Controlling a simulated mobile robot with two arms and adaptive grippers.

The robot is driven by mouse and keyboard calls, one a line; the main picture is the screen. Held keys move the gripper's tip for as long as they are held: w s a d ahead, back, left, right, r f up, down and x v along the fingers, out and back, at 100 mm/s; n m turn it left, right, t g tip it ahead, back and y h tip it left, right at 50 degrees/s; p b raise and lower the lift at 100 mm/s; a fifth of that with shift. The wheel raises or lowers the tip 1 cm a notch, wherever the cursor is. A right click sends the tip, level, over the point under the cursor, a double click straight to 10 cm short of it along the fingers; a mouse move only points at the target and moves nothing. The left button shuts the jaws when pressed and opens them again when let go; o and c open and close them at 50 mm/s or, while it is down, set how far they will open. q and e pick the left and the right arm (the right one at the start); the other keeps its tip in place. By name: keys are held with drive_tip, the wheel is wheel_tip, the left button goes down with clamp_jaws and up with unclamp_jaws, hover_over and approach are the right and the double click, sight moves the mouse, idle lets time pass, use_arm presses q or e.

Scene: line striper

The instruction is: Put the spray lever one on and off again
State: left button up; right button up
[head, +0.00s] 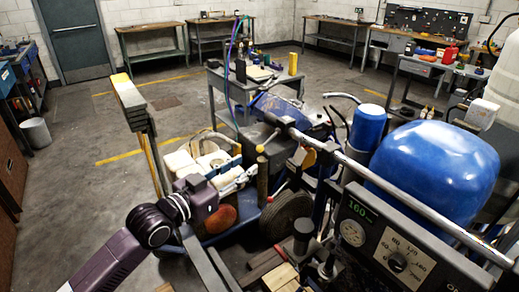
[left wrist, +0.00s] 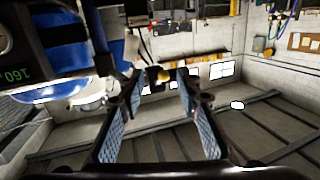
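The spray lever (head: 268,140) is a short dark rod with a yellow knob at its lower end, mounted near the left end of the striper's grey handlebar. My left gripper (head: 244,176) is just below and left of the knob in the head view and looks apart from it. In the left wrist view the left gripper (left wrist: 162,90) has its fingers spread wide. A yellow knob (left wrist: 164,74) shows in the gap near the fingertips, with nothing clamped. Whether a finger touches it I cannot tell. My right gripper is in neither view.
The striper's control panel (head: 385,243) with a green 160 display and a dial is at lower right. A blue tank (head: 435,170) stands behind the handlebar (head: 385,187). A grey cart (head: 228,97) stands behind. Open floor lies to the left.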

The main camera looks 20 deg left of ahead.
sight(259, 148)
use_arm(q)
drive_tip(key=w+d, duration=0.1)
drive_tip(key=w, duration=0.1)
drive_tip(key=w+r+p, duration=0.1)
drive_tip(key=w, duration=0.2)
drive_tip(key=w+d+p, duration=0.1)
drive_tip(key=w, duration=0.1)
drive_tip(key=shift+w+d+r, duration=0.3)
drive_tip(key=shift+r, duration=0.05)
clamp_jaws()
